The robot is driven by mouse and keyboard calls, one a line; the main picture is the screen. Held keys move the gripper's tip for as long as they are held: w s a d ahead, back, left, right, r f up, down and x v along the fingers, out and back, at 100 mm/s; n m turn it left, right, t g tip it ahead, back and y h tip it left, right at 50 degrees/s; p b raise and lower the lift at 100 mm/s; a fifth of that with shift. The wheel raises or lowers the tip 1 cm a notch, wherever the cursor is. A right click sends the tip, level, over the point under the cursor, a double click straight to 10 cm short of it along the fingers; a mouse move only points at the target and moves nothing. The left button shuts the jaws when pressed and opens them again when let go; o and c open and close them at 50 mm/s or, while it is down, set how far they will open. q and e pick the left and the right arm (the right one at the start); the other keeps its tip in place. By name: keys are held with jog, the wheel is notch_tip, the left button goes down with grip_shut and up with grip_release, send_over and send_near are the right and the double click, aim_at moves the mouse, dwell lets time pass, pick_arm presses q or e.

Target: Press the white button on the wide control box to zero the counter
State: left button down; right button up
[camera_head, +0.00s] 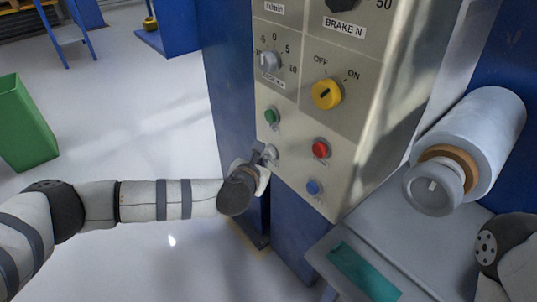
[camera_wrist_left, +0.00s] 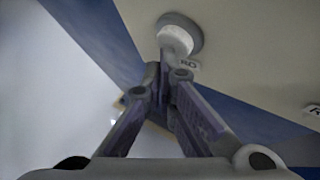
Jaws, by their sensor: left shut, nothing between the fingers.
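The wide control box (camera_head: 350,100) is a beige panel on a blue cabinet. Its white button (camera_head: 271,152) sits low on the left, below the green button; in the left wrist view the white button (camera_wrist_left: 177,40) sits in a grey ring. My left gripper (camera_head: 262,160) is shut and empty, its tips at the white button and partly covering it. In the left wrist view the fingertips (camera_wrist_left: 165,70) are just below the button; I cannot tell whether they touch it. My right arm (camera_head: 510,258) shows at the right edge, its gripper out of view.
Around it are a green button (camera_head: 272,116), a red button (camera_head: 321,149), a blue button (camera_head: 314,187), a yellow knob (camera_head: 326,94) and a grey knob (camera_head: 270,61). A green bin (camera_head: 22,125) is far left. The floor between is clear.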

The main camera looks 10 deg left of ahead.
pick_arm(q)
jog(key=shift+w+d, duration=0.2)
jog(key=shift+w, duration=0.05)
pick_arm(e)
jog(key=shift+s+f, duration=0.1)
dwell(0.4)
pick_arm(q)
jog(key=shift+s+a, duration=0.55)
jog(key=shift+s, duration=0.15)
pick_arm(e)
jog(key=shift+w+r, duration=0.25)
jog(key=shift+r, duration=0.05)
pick_arm(q)
jog(key=s+a+p, duration=0.1)
jog(key=s, duration=0.1)
jog(key=s+a+p, duration=0.1)
jog(key=s+a, duration=0.1)
pick_arm(e)
jog(key=shift+w+r+t, duration=0.3)
jog(key=shift+w+r, duration=0.25)
jog(key=shift+r, duration=0.2)
